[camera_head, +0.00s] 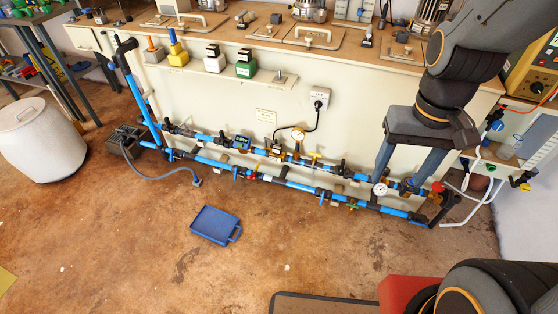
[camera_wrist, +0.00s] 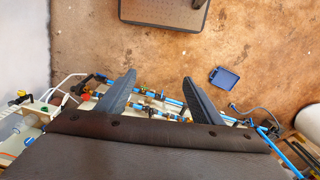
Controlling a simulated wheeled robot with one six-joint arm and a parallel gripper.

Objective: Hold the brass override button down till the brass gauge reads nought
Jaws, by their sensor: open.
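My gripper (camera_head: 396,182) is open and empty, pointing down in front of the right part of the blue pipework. In the wrist view its two fingers (camera_wrist: 158,77) are spread wide, with pipes visible between and behind them. A round white-faced gauge (camera_head: 298,134) stands on the upper pipe at the middle. A second white-faced gauge (camera_head: 380,189) shows right beside the left fingertip. Which gauge is the brass one, and what either reads, is too small to tell. I cannot make out the brass override button for certain; part of the right pipework is hidden by my gripper.
Blue pipes (camera_head: 215,160) with valves run low along the cream cabinet (camera_head: 370,92). A red knob (camera_head: 437,188) sits at the right pipe end. A blue tray (camera_head: 214,224) lies on the open brown floor. A white bin (camera_head: 38,140) stands left.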

